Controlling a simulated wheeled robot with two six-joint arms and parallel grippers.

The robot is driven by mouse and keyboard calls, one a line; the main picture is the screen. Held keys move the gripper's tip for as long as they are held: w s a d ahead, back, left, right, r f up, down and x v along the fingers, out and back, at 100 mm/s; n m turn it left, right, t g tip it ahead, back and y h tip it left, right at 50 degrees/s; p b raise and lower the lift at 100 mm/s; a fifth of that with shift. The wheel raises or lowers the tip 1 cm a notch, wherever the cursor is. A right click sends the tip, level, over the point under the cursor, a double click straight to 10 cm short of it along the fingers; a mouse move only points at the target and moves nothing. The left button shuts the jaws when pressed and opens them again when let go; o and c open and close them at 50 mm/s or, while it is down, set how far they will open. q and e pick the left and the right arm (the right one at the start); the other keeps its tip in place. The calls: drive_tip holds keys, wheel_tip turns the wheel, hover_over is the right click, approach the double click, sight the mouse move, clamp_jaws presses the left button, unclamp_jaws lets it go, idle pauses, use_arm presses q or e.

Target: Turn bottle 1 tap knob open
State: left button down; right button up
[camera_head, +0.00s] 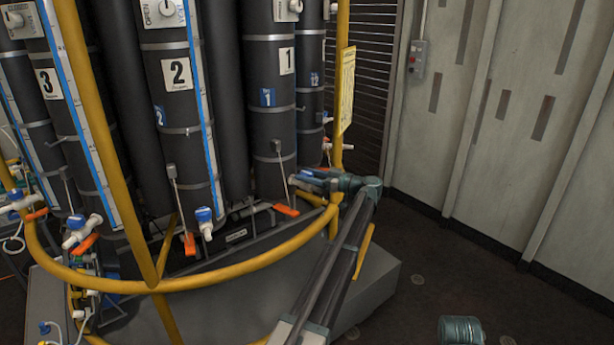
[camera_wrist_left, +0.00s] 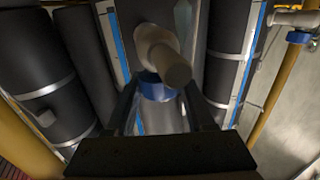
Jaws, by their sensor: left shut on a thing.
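Bottle 1 (camera_head: 268,130) is a tall black cylinder with a white number 1 plate and a blue 1 tag in the head view. My left gripper (camera_head: 306,178) is low at its right side, at the tap there. In the left wrist view, a pale tap body (camera_wrist_left: 165,55) with a blue knob (camera_wrist_left: 155,88) lies between the two dark fingers of my left gripper (camera_wrist_left: 160,112). The fingers are shut on the knob. The knob's turn angle is hard to tell.
A yellow rail (camera_head: 240,276) curves in front of the bottles, with a yellow upright (camera_head: 341,110) beside my left gripper. Bottle 2 (camera_head: 180,110) stands to the left. An orange-handled lever (camera_head: 286,210) is close by. The floor (camera_head: 450,260) at right is largely free.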

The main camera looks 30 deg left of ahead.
use_arm(q)
drive_tip(key=shift+c, duration=1.3)
unclamp_jaws()
drive_tip(key=w+d, duration=0.1)
drive_tip(key=d, duration=1.2)
drive_tip(key=shift+d, duration=0.35)
